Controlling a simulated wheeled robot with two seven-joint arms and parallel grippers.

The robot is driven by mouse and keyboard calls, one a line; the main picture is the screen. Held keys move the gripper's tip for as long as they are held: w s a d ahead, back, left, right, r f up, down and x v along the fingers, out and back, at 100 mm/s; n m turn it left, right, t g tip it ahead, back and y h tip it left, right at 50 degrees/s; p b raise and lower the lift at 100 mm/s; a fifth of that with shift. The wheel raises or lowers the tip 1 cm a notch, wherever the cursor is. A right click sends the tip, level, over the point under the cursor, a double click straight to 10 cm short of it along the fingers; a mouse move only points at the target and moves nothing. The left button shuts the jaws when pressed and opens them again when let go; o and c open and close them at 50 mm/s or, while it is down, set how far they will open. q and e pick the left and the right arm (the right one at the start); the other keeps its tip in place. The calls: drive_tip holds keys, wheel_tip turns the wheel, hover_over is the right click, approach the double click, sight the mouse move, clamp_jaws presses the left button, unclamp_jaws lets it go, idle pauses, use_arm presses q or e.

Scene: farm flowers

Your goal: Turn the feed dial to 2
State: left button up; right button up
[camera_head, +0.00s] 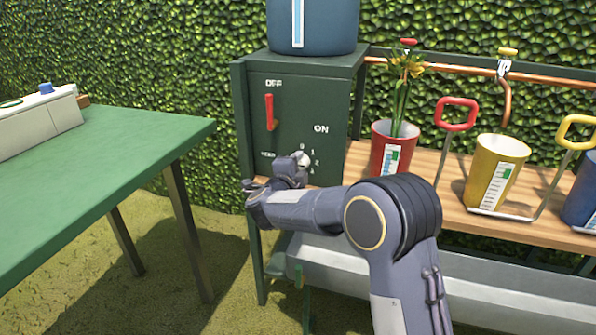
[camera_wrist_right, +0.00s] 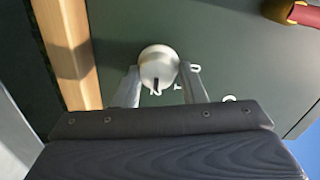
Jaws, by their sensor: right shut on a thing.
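The feed dial (camera_head: 302,158) is a small pale round knob on the dark green cabinet front, with small numerals to its right. In the right wrist view the dial (camera_wrist_right: 158,62) sits between the two fingers of my right gripper (camera_wrist_right: 158,80), which is shut on its sides. A dark mark on the dial points toward the bottom of that picture; the small figures near it are too unclear to read there. In the head view my right gripper (camera_head: 299,168) partly covers the dial. My left gripper is not in view.
A red lever (camera_head: 270,112) hangs below "OFF" on the same cabinet (camera_head: 335,100), above and left of the dial. A blue tank (camera_head: 335,25) stands on top. Red (camera_head: 377,150) and yellow (camera_head: 487,160) cups stand on the wooden shelf at right. A green table (camera_head: 120,165) is at left.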

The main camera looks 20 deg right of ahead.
drive_tip(key=shift+d+f, duration=0.25)
idle(0.3)
drive_tip(key=o, duration=0.9)
drive_tip(key=shift+w, duration=0.1)
drive_tip(key=shift+o, duration=0.2)
drive_tip(key=shift+r, duration=0.1)
drive_tip(key=shift+a, duration=0.15)
drive_tip(key=shift+s+a+r, duration=0.1)
drive_tip(key=shift+s+a, duration=0.05)
drive_tip(key=shift+s, duration=0.1)
drive_tip(key=p+v, duration=0.1)
drive_tip(key=v, duration=0.6)
drive_tip(key=shift+p, duration=0.4)
drive_tip(key=shift+s, duration=0.1)
